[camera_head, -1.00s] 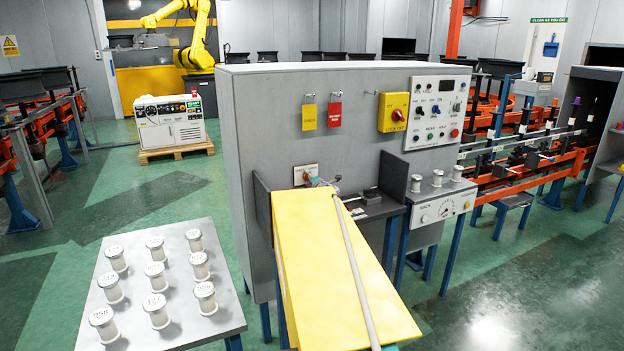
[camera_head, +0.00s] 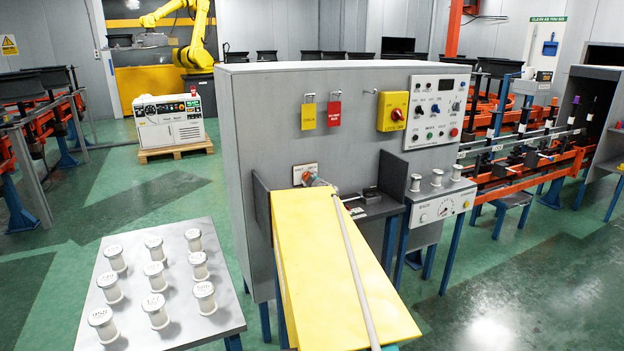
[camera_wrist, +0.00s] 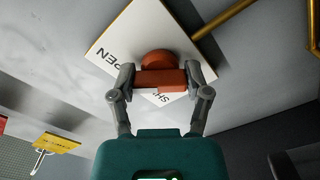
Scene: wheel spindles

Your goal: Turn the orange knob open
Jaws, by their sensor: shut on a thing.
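The orange knob (camera_wrist: 160,78) is on a white square plate (camera_wrist: 128,40) fixed to the grey cabinet wall. In the wrist view the plate looks tilted, with black letters "PEN" and "SH" partly showing. My gripper (camera_wrist: 160,82) has its two grey fingers closed on the knob's bar, one at each side. In the head view the knob (camera_head: 306,176) is small on its plate (camera_head: 298,168), and my gripper (camera_head: 318,181) is at its right, mostly hidden behind my yellow arm.
A brass rod (camera_wrist: 226,18) is beside the plate. A yellow tag (camera_wrist: 56,143) hangs on the cabinet (camera_head: 260,130). A dark side panel (camera_head: 262,208) stands left of my arm. A table (camera_head: 215,325) with several white spools is at the lower left.

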